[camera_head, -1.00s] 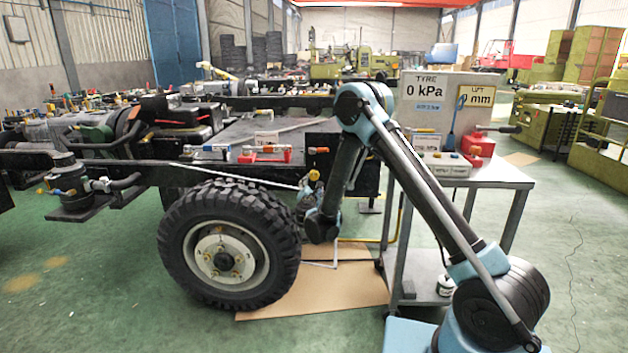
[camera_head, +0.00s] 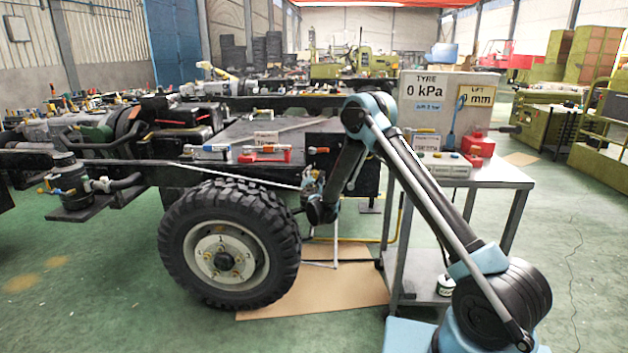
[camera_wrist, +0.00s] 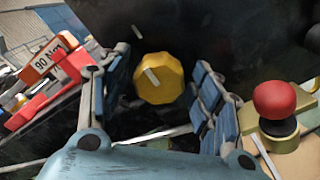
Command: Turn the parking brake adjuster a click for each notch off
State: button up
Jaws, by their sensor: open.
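The parking brake adjuster appears to be the yellow faceted knob (camera_wrist: 172,88) in the middle of the wrist view, with a slanting white line on its face. A short white mark (camera_wrist: 137,32) is on the dark surface above it, up and left of the knob's line. My gripper (camera_wrist: 160,74) is open, with one blue-padded finger on each side of the knob. A gap shows on both sides, so I see no contact. In the head view my gripper (camera_head: 313,186) is just right of the big tyre (camera_head: 188,240), small and partly hidden by my arm.
A red knob on a yellow base (camera_wrist: 273,100) stands close right of my right finger. A red tray with an orange-and-white label (camera_wrist: 42,58) is at left. A metal trolley (camera_head: 485,176) carries a panel (camera_head: 425,110) reading 0 kPa. The green floor in front is open.

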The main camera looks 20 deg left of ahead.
jog(key=shift+c, duration=0.4)
jog(key=c, duration=1)
jog(key=m, duration=0.5)
jog(key=shift+m, duration=0.3)
jog(key=m, duration=0.6)
jog(key=shift+d, duration=0.1)
jog(key=o, duration=1.1)
